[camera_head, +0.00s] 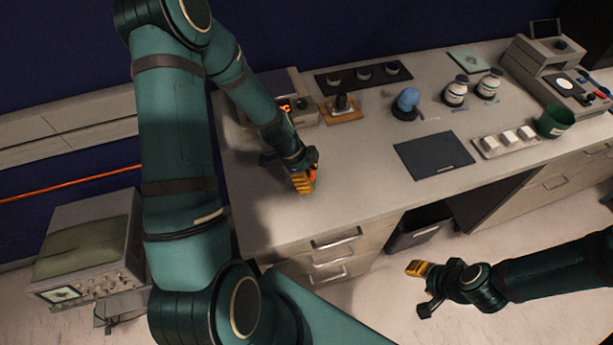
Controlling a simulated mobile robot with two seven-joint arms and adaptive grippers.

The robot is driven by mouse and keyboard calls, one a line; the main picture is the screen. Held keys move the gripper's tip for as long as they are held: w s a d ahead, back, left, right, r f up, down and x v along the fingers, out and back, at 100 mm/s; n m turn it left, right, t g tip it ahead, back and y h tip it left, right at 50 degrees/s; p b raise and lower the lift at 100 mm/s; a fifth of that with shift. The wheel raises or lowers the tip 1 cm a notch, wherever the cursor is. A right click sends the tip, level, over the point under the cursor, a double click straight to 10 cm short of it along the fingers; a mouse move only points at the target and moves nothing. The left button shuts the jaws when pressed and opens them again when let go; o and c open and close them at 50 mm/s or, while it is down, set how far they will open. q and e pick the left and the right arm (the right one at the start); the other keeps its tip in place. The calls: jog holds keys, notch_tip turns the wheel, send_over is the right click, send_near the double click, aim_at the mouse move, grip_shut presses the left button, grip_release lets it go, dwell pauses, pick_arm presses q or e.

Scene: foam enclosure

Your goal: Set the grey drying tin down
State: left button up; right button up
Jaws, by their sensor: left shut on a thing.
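My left gripper (303,183) is low over the front left part of the bench top (355,205), fingers pointing down. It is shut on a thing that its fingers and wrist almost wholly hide. I cannot make out the grey drying tin's shape there, nor whether it touches the bench. My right gripper (416,268) hangs in front of the bench, away from the top, with nothing visible in it. Its fingers are too small to tell open from shut.
A dark mat (433,156) lies right of my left gripper, with clear bench between. Behind are a dark strip with several jars (341,84), a blue-topped item (408,99) and two white jars (456,92). A green pot (556,121) stands at right.

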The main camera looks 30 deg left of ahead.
aim_at(308, 173)
pick_arm(q)
notch_tip(308, 173, up, 10)
dwell(0.5)
jog(key=shift+s, duration=0.1)
